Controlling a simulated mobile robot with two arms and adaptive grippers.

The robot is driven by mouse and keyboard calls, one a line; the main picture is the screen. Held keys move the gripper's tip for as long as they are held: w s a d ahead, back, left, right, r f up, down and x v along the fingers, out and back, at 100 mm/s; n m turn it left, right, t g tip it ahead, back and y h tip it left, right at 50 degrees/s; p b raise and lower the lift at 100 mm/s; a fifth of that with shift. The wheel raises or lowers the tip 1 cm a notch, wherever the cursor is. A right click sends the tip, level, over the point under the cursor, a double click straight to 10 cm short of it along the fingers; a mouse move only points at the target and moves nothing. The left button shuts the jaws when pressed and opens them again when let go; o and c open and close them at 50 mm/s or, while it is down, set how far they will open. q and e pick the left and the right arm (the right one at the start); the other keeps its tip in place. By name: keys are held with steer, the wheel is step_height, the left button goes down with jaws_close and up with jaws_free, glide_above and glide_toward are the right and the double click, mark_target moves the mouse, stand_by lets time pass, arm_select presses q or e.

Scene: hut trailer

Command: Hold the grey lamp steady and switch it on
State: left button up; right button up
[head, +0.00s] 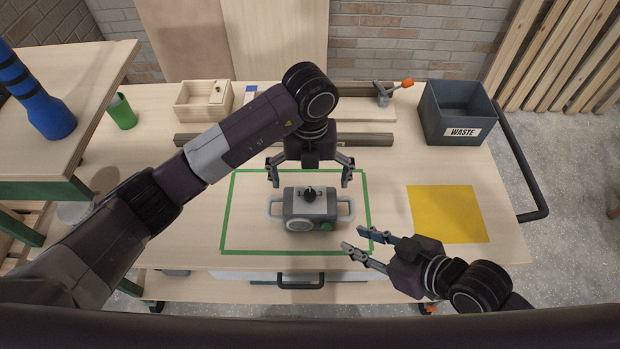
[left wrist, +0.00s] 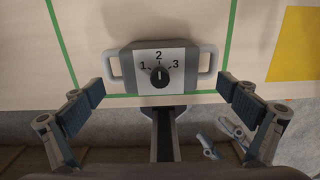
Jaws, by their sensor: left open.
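The grey lamp (head: 297,209) stands on the table inside a green tape outline, with a handle at each side. It has a round lens and a green part on its front. In the left wrist view the lamp (left wrist: 120,62) shows a dark knob (left wrist: 160,76) on a white plate marked 1, 2 and 3. The knob's pale mark lies along the line toward 2. My left gripper (head: 310,182) is open above the lamp's far side, its fingers spread about as wide as the handles, holding nothing. My right gripper (head: 354,240) is open and empty, at the lamp's near right.
A yellow mat (head: 447,214) lies at right, with a dark waste bin (head: 455,110) behind it. A wooden box (head: 203,100), a clamp (head: 382,93) and dark rails are at the back. A green cup (head: 122,112) stands at left. The table between lamp and mat is clear.

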mark_target(310, 209)
arm_select(q)
step_height(310, 209, down, 8)
steer(key=shift+r, duration=0.2)
stand_by(0.3)
steer(key=c, duration=1.2)
arm_select(e)
steer(key=shift+c, duration=0.4)
jaws_close()
steer(key=s+a+f+m+t, duration=0.2)
steer(key=s+a+f+m, duration=0.25)
steer(key=s+f, duration=0.2)
steer(key=shift+w+a+f, duration=0.1)
steer(key=shift+w+f, duration=0.05)
steer(key=shift+w, duration=1.35)
steer(key=shift+w+a+f, duration=0.1)
steer(key=shift+w, duration=1.4)
steer(key=shift+w+a+f, duration=0.1)
steer(key=shift+w+f, duration=0.05)
steer(key=shift+w, duration=1.35)
steer(key=shift+t, duration=0.3)
